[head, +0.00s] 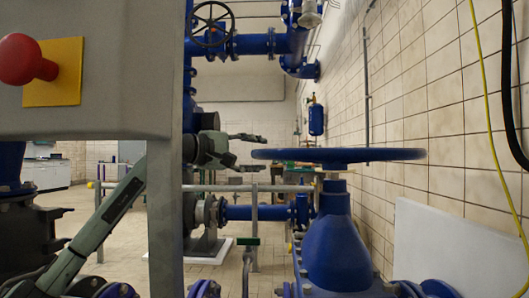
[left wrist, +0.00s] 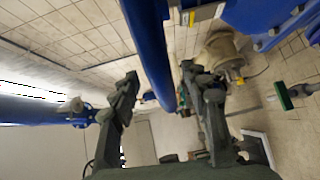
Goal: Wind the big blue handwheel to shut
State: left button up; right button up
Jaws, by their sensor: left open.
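The big blue handwheel (head: 340,155) shows nearly edge-on in the head view, lying flat on top of the blue valve body (head: 338,245). My left gripper (head: 257,152) is at the wheel's left edge, pointing right, with one finger above rim height and one below. It is open. In the left wrist view the blue rim (left wrist: 152,45) runs down between the two spread fingers (left wrist: 160,75). I cannot tell whether either finger touches it. The wheel's spokes are hidden by the edge-on view. My right gripper is not in view.
A grey cabinet with a red knob (head: 27,60) on a yellow plate (head: 62,72) stands at the near left, partly in front of my left arm. A tiled wall (head: 430,110) runs along the right, with hanging yellow and black cables. Blue pipes and a railing lie behind the gripper.

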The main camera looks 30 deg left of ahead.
pick_arm(q)
jog(key=shift+x, duration=1.2)
grip_shut()
